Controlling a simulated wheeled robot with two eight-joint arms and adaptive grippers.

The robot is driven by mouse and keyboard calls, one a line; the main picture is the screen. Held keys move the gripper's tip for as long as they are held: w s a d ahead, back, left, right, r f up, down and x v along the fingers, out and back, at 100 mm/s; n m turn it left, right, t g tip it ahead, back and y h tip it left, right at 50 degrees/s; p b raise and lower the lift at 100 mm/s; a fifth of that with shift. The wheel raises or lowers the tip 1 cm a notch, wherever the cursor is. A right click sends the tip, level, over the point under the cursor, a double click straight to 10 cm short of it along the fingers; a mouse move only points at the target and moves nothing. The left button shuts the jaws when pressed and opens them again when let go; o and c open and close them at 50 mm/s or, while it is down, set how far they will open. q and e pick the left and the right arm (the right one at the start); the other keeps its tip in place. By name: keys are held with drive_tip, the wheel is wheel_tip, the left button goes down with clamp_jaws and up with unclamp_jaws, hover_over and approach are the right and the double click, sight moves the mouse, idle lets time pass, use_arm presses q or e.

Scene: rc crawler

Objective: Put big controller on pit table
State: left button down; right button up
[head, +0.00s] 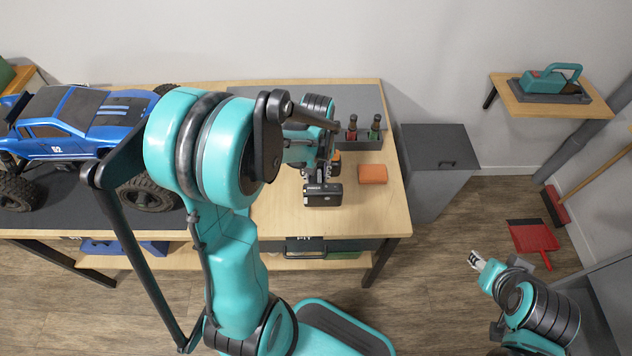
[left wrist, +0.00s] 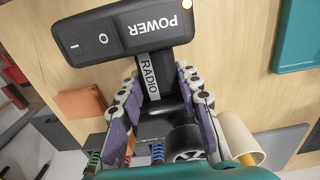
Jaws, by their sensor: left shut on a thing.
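The black big controller (head: 323,196) has a wide head marked POWER and a narrower stem marked RADIO; it fills the top of the left wrist view (left wrist: 125,30). My left gripper (head: 318,178) is shut on its stem, one finger on each side in the left wrist view (left wrist: 160,84). The controller is over the right part of the wooden pit table (head: 388,215). I cannot tell whether it touches the top. My right gripper (head: 476,261) is low at the right, away from the table; its finger gap is unclear.
A blue truck (head: 70,125) stands on the table's left. An orange block (head: 373,174) lies right of the controller, with a grey bottle rack (head: 358,141) behind. A grey cabinet (head: 435,165) stands right of the table. A red dustpan (head: 533,236) is on the floor.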

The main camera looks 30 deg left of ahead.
sight(317, 178)
use_arm(q)
drive_tip(key=shift+w+a+f+b, duration=0.35)
drive_tip(key=shift+w+f, duration=0.4)
drive_tip(key=shift+w, duration=0.25)
drive_tip(key=shift+f+b, duration=0.85)
drive_tip(key=shift+f, duration=0.95)
drive_tip(key=shift+f, duration=0.25)
drive_tip(key=c, duration=1.1)
unclamp_jaws()
drive_tip(key=shift+o, duration=0.2)
drive_tip(key=shift+r, duration=0.1)
